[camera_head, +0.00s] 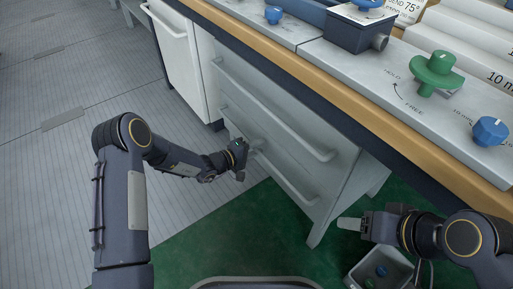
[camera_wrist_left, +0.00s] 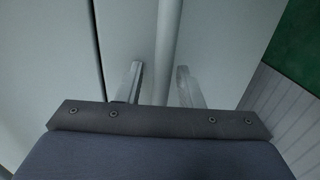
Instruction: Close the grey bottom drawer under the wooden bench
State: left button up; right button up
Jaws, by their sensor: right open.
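The wooden bench (camera_head: 330,88) has a grey drawer unit below it with several long bar handles. The grey bottom drawer (camera_head: 290,202) is lowest, near the green floor; how far it stands out is hard to tell. My left gripper (camera_head: 250,150) is at the far end of the low handle (camera_head: 287,180). In the left wrist view, the fingers of this gripper (camera_wrist_left: 162,80) stand apart on either side of a pale bar (camera_wrist_left: 168,40); whether they clamp it is unclear. My right gripper (camera_head: 350,223) is open and empty, right of the drawer unit.
A grey bin (camera_head: 357,270) with blue and green items stands on the floor below my right arm. A white cabinet (camera_head: 180,55) is left of the drawers. The bench top carries a green knob (camera_head: 435,72) and blue knobs. Floor left of the drawers is clear.

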pick_arm(q)
jog(key=shift+a, duration=0.1)
jog(key=p+v, duration=0.2)
jog(key=v, duration=0.5)
jog(key=shift+s+a, duration=0.2)
jog(key=shift+s, duration=0.1)
